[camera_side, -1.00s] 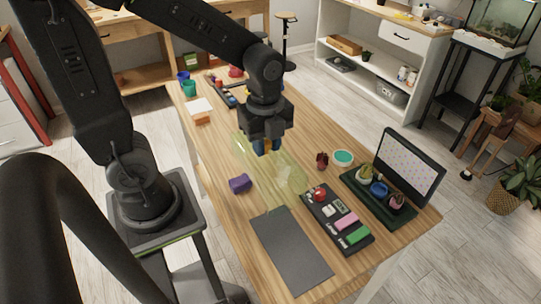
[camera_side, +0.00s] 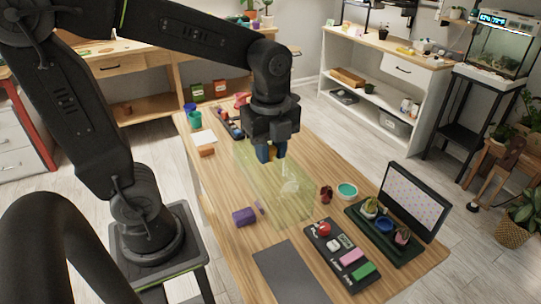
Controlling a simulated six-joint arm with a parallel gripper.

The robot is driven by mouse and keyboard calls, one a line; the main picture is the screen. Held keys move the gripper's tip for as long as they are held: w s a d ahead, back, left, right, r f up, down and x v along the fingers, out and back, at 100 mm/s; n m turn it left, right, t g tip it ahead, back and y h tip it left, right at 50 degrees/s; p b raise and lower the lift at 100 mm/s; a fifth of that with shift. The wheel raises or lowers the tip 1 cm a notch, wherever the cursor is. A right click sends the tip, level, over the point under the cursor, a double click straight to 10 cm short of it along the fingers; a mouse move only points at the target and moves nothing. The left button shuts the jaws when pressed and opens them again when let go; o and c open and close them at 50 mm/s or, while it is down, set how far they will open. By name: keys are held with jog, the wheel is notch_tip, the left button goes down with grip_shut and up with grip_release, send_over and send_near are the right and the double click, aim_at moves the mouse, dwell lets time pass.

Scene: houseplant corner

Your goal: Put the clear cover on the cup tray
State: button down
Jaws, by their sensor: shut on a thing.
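My gripper (camera_side: 271,153) is over the middle of the wooden table, with its blue fingertips close together. A small orange piece shows between them, and it is shut on the clear cover. The clear cover (camera_side: 268,190) is a see-through, yellow-green sheet-like shape below the fingers. Its edges are faint, and I cannot tell whether it touches the table. A dark green tray (camera_side: 407,252) at the right of the table holds several small cups or pots, including a blue one (camera_side: 384,226). It looks like the cup tray, and the cover is apart from it, to its left.
A dotted panel (camera_side: 413,200) stands behind the tray.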

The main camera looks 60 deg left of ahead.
jog(key=shift+w+r, duration=0.1)
jog(key=w+d, duration=0.4)
jog(key=w, duration=1.2)
jog(key=w+d+f, duration=0.3)
jog(key=w+f, duration=0.2)
jog(key=w, duration=0.2)
jog(key=w+d+f, duration=0.4)
jog(key=w+f, duration=0.1)
jog(key=w, duration=0.1)
notch_tip(320, 180, down, 8)
jog(key=shift+a, duration=0.15)
jog(key=shift+f, duration=0.1)
jog(key=shift+c, duration=1.7)
grip_release()
